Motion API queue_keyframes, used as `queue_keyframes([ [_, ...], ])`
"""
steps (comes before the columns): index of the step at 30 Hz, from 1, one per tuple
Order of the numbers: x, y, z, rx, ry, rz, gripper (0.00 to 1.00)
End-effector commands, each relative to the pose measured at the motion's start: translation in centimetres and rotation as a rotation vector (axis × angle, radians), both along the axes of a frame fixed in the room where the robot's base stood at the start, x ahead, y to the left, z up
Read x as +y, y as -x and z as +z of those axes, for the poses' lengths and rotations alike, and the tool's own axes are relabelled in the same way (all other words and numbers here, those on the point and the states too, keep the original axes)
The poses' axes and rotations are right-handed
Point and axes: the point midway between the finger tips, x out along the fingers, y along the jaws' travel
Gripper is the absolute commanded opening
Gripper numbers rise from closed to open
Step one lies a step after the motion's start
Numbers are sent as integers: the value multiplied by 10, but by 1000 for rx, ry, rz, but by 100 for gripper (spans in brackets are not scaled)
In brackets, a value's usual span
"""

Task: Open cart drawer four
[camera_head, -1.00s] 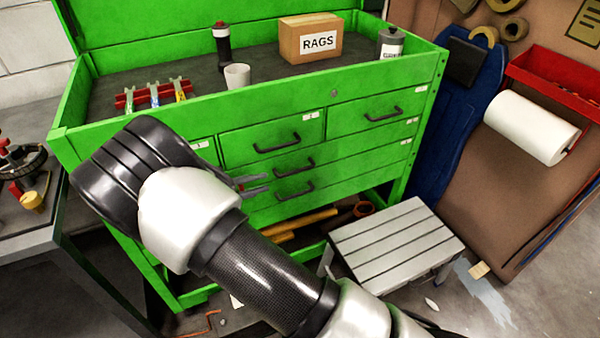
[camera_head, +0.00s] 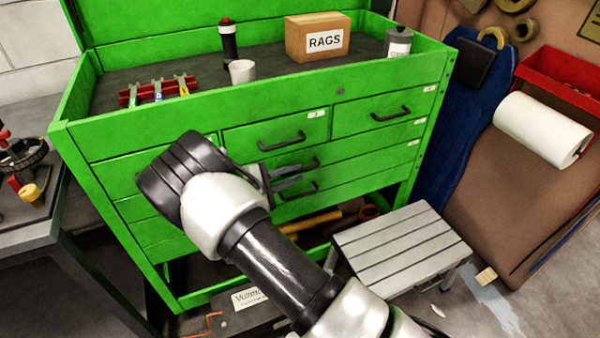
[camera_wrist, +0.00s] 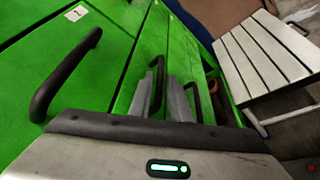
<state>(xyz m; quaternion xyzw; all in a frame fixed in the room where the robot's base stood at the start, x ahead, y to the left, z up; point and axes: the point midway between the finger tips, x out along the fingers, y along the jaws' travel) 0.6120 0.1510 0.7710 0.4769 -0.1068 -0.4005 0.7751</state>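The green cart (camera_head: 190,115) has small drawers above wide drawers. I take the upper wide drawer (camera_head: 370,148) as drawer four; its label is too small to read. All its drawers look shut. Its dark bar handle shows in the wrist view (camera_wrist: 158,88) and is partly behind my fingers in the head view. My gripper (camera_head: 297,175) is open in front of the wide drawers. In the wrist view, its two grey fingers (camera_wrist: 160,76) lie on either side of that handle. I cannot tell whether they touch it.
The handle of the small drawer above (camera_wrist: 65,75) is close to my gripper's left in the wrist view. The lower wide drawer's handle (camera_head: 298,191) is just below. A grey step stool (camera_head: 400,250) stands right of the cart front. A RAGS box (camera_head: 318,40) sits on top.

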Motion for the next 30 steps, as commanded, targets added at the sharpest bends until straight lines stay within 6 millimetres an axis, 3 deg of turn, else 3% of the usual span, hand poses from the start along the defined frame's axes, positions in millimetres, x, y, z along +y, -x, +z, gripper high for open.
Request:
queue_keyframes([
  [6,-18,-17,-5,-2,-1,-1,17],
  [17,-22,-20,-6,-1,-1,1,17],
  [21,-22,-20,-6,-1,-1,1,0],
  [30,-22,-19,-6,-1,-1,1,0],
])
